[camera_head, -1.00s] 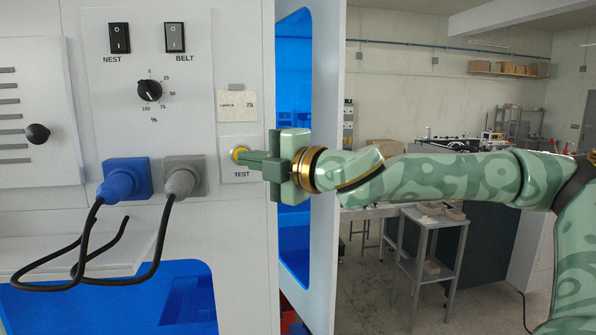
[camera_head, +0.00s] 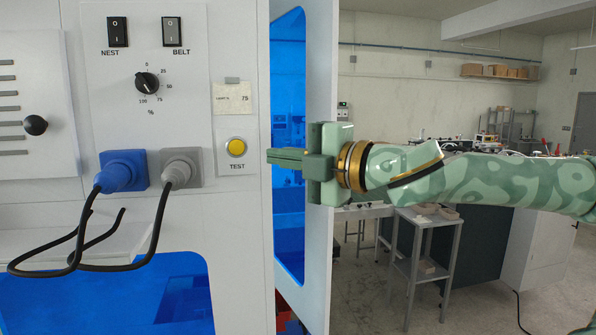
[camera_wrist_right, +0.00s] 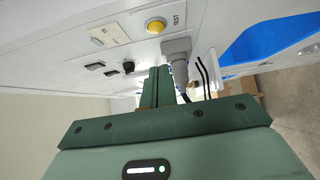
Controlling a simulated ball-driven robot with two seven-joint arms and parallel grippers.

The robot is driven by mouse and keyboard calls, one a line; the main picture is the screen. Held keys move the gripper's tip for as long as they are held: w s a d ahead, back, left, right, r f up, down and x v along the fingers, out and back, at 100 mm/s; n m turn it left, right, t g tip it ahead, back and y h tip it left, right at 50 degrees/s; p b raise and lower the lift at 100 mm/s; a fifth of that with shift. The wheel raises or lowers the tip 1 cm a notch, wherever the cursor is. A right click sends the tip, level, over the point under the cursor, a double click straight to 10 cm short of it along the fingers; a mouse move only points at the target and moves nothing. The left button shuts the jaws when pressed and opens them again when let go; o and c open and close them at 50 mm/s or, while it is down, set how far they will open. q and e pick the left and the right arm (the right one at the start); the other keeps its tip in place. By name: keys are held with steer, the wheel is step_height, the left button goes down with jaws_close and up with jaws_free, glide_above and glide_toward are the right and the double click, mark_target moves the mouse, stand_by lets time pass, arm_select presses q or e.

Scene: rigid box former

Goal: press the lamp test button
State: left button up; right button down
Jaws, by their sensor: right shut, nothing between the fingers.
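The lamp test button is a round yellow button (camera_head: 236,147) on a small white plate marked TEST, on the white machine front. It also shows in the right wrist view (camera_wrist_right: 156,25), near the top. My right gripper (camera_head: 270,157) is shut and empty. In the head view it is just right of the button plate, its fingers pointing left, apart from the button. In the right wrist view its shut fingertips (camera_wrist_right: 157,70) show below the button. The button face is fully visible. My left gripper is in neither view now.
A blue plug (camera_head: 124,171) and a grey plug (camera_head: 181,168) with black cables stick out left of the button. A black dial (camera_head: 147,83) and two rocker switches sit above. A white door (camera_head: 318,230) stands open behind my right gripper.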

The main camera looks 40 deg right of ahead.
steer(key=v, duration=0.3)
steer(key=shift+a+r+b, duration=0.1)
steer(key=shift+a+b, duration=0.05)
steer(key=shift+b, duration=0.2)
steer(key=shift+w, duration=0.1)
stand_by(0.3)
